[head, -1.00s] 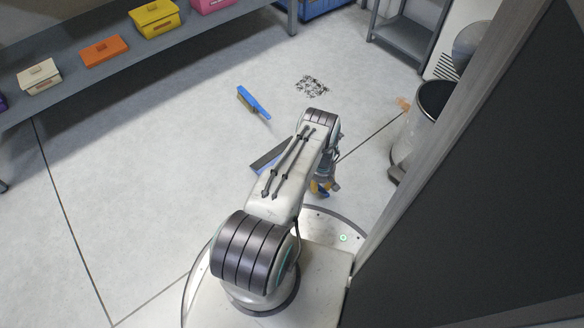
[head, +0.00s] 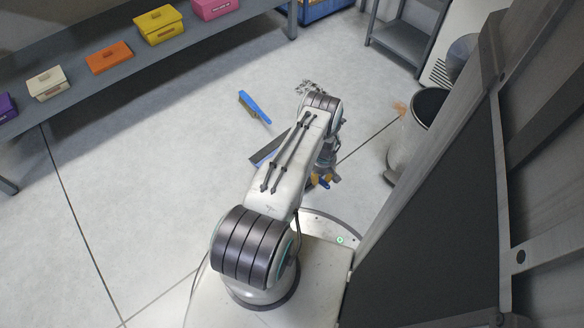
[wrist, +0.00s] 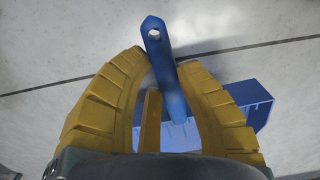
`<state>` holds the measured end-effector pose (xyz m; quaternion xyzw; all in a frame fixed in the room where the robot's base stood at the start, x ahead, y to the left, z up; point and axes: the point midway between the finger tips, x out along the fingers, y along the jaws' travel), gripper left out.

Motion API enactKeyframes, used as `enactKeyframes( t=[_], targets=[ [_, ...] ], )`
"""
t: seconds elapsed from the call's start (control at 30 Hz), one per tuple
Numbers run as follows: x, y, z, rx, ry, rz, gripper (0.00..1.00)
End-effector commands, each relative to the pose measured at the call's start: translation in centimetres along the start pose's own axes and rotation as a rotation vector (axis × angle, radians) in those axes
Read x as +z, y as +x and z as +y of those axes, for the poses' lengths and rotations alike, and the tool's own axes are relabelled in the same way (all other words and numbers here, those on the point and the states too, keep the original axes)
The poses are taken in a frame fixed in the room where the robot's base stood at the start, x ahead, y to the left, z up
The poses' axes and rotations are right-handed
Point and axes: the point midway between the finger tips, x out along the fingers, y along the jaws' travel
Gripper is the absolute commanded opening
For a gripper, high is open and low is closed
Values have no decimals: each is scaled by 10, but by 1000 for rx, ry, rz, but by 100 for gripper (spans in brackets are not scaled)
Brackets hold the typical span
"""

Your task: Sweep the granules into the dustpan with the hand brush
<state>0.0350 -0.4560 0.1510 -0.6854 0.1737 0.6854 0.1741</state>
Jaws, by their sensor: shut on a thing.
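My gripper (head: 320,181) hangs below the arm's far end, with yellow fingers. In the wrist view my gripper (wrist: 165,105) is shut on the blue dustpan's handle, which has a hole at its tip. The dustpan's body (wrist: 258,103) shows behind the fingers; part of the dustpan (head: 266,152) also shows left of the arm in the head view. The blue hand brush (head: 254,107) lies on the floor beyond and left of the dustpan, apart from my gripper. The dark granules (head: 308,88) lie on the floor further back, partly hidden by my arm.
A grey bin (head: 405,138) stands on the right, near a dark cabinet (head: 430,225) close to my base. A shelf (head: 95,80) with coloured boxes runs along the back left. A grey rack (head: 405,40) stands at the back. The floor on the left is clear.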

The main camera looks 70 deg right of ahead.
Motion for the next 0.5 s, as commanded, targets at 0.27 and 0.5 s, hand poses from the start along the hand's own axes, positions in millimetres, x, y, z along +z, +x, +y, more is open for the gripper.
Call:
enactKeyframes(
  t=[0.27,0.5],
  targets=[
    [0,-29,1,2,0,1,0],
    [0,-30,1,2,0,1,0]
  ],
)
